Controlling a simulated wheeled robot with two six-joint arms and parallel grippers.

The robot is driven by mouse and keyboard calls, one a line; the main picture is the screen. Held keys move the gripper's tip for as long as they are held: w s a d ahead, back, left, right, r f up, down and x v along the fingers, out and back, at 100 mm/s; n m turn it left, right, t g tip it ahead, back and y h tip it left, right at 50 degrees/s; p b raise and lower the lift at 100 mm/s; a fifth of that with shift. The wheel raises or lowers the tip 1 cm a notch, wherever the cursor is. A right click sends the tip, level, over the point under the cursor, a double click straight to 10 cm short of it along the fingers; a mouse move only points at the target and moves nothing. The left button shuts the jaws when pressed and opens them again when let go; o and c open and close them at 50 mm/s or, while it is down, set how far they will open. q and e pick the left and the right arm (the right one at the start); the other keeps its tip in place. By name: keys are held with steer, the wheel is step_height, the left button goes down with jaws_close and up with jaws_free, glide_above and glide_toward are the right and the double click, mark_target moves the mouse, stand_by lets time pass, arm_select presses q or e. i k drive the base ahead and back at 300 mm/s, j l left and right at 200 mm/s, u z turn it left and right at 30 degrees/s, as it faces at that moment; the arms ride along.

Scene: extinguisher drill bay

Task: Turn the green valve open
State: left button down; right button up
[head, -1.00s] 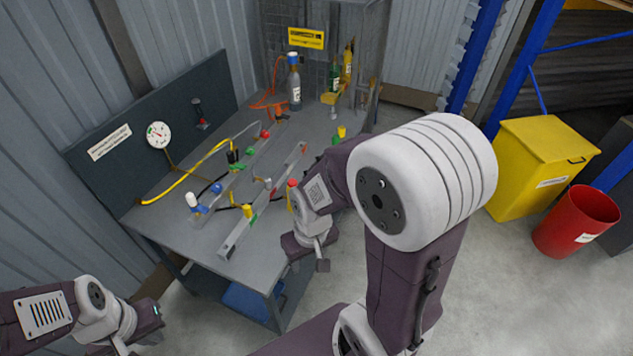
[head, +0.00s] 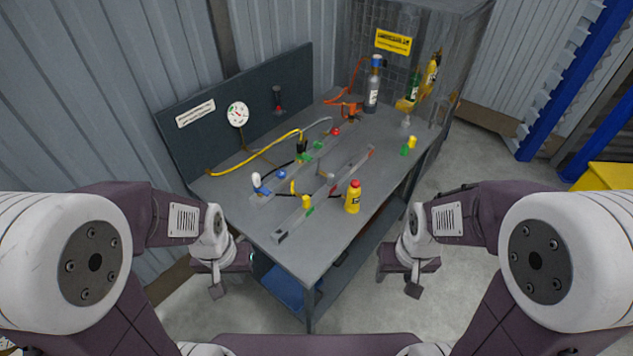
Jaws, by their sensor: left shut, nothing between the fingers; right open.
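Small green parts (head: 319,146) show on the rear metal rail of the workbench, near a black upright part. They are too small to tell which is the green valve or how its handle stands. A separate green piece (head: 405,150) stands beside a yellow one at the bench's right. My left gripper (head: 217,288) is shut and empty, low off the bench's front left edge. My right gripper (head: 413,287) is open and empty, off the bench's right side. Both are well apart from the valves.
The grey workbench (head: 335,235) carries two rails, a yellow bottle (head: 354,197), a yellow hose (head: 250,154) and a grey cylinder (head: 372,90). A gauge (head: 238,115) is on the back panel. A mesh cage stands behind. Bare bench lies at the front.

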mark_target(318, 144)
steer(key=i+l+u, duration=0.2)
steer(key=l+u, duration=0.25)
steer(key=i+l+u, duration=0.2)
steer(key=l+u, duration=0.7)
steer(key=i+l+u, duration=0.1)
steer(key=l+u, duration=0.35)
steer(key=k+l+u, duration=0.1)
steer(key=l+u, duration=0.35)
